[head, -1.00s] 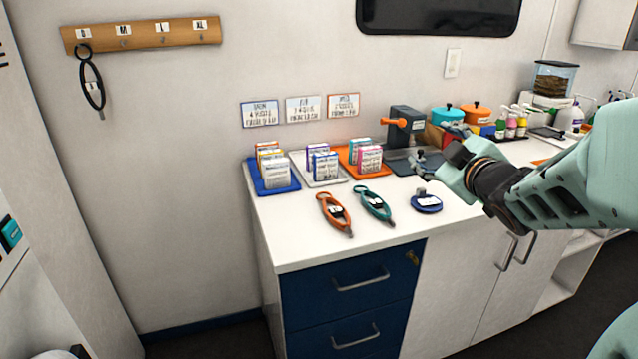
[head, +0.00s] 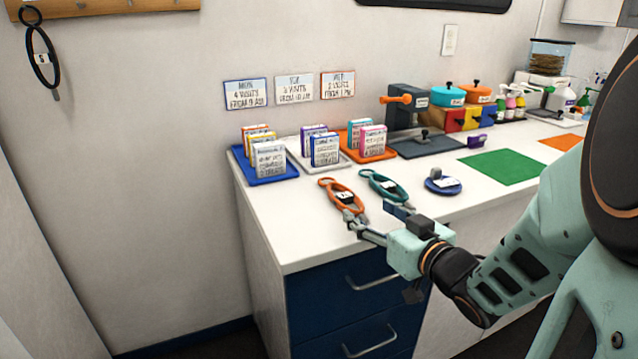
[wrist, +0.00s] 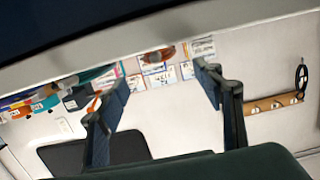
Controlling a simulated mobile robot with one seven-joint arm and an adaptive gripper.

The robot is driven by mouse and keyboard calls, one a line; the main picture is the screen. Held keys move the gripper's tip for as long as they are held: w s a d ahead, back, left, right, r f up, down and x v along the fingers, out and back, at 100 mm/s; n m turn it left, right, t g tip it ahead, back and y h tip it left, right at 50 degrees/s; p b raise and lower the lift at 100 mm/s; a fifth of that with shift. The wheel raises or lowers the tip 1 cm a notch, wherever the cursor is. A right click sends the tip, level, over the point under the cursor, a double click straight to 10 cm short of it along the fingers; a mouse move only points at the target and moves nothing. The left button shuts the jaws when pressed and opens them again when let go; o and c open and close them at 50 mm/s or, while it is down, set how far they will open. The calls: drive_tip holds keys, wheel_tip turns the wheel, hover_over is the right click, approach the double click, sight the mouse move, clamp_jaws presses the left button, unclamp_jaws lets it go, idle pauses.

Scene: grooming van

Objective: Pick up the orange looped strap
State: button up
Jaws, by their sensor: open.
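The orange looped strap (head: 341,195) lies on the white counter near its front edge, with a small white tag on it. In the wrist view, which is upside down, an orange loop (wrist: 158,56) that looks like the strap shows between the fingers. My gripper (head: 380,221) is open and empty at the counter's front edge, its fingertips just in front of the strap's near end. Whether a finger touches the strap cannot be told. A teal looped strap (head: 383,187) lies just right of the orange one.
A blue disc (head: 443,186) lies right of the teal strap. Blue (head: 262,179), white (head: 335,166) and orange (head: 385,155) trays of small packets stand behind. A green mat (head: 503,167) lies farther right. Drawers (head: 358,300) are below. The counter's front left is clear.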

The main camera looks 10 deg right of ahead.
sight(347, 197)
drive_tip(key=shift+w+a+r+p, duration=0.25)
drive_tip(key=shift+w+p, duration=0.35)
drive_tip(key=shift+p, duration=1)
drive_tip(key=p, duration=0.1)
drive_tip(key=w+p, duration=0.1)
drive_tip(key=p, duration=0.1)
drive_tip(key=shift+a+f, duration=0.2)
drive_tip(key=shift+f, duration=0.15)
drive_tip(key=shift+f+b+x, duration=0.25)
drive_tip(key=shift+b+x, duration=0.35)
drive_tip(key=shift+x, duration=0.6)
drive_tip(key=shift+b+x, duration=0.6)
drive_tip(key=shift+x, duration=2.15)
drive_tip(key=c, duration=1.3)
drive_tip(key=shift+r, duration=0.15)
